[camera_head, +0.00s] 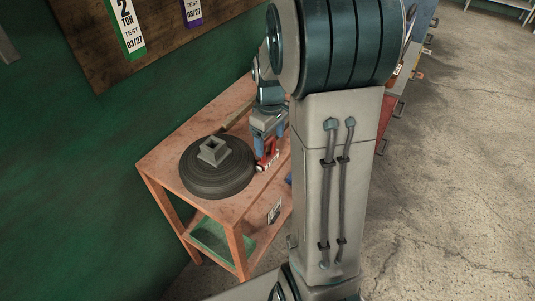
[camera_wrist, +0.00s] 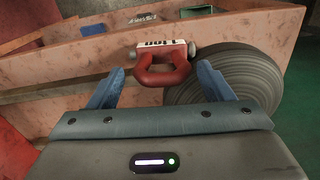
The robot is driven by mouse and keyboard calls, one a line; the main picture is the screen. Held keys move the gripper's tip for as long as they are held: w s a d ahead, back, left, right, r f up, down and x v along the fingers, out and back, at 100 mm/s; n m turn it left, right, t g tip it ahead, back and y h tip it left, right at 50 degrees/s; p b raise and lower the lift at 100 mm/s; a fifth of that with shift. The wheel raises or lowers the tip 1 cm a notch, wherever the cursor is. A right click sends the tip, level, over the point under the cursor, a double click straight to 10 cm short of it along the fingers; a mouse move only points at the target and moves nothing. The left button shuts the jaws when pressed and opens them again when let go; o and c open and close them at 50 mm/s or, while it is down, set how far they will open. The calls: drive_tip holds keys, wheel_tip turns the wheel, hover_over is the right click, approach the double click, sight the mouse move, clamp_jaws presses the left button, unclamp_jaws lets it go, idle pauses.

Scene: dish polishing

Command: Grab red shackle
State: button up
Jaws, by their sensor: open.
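The red shackle (camera_wrist: 163,72) shows near the middle of the wrist view, with a white label and a grey pin across its top. My gripper (camera_wrist: 162,88) is open, with one blue finger on each side of the shackle's red bow. I see clear space between the fingers and the bow. In the head view the red shackle (camera_head: 267,158) is on the orange table (camera_head: 236,207), under my gripper (camera_head: 266,143), which partly covers it.
A dark round ribbed disc (camera_head: 214,178) with a square grey block (camera_head: 212,151) on top stands left of the shackle, close to it. In the wrist view the disc (camera_wrist: 232,80) is just right of the shackle. A green wall (camera_head: 75,180) is behind the table.

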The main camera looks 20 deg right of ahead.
sight(268, 157)
drive_tip(key=shift+w+a+f+p, duration=0.1)
drive_tip(key=shift+f+p, duration=0.15)
drive_tip(key=shift+f, duration=1.3)
drive_tip(key=shift+w+a+f+p, duration=0.1)
drive_tip(key=shift+f+p, duration=0.1)
drive_tip(key=shift+f, duration=1.3)
drive_tip(key=c, duration=0.8)
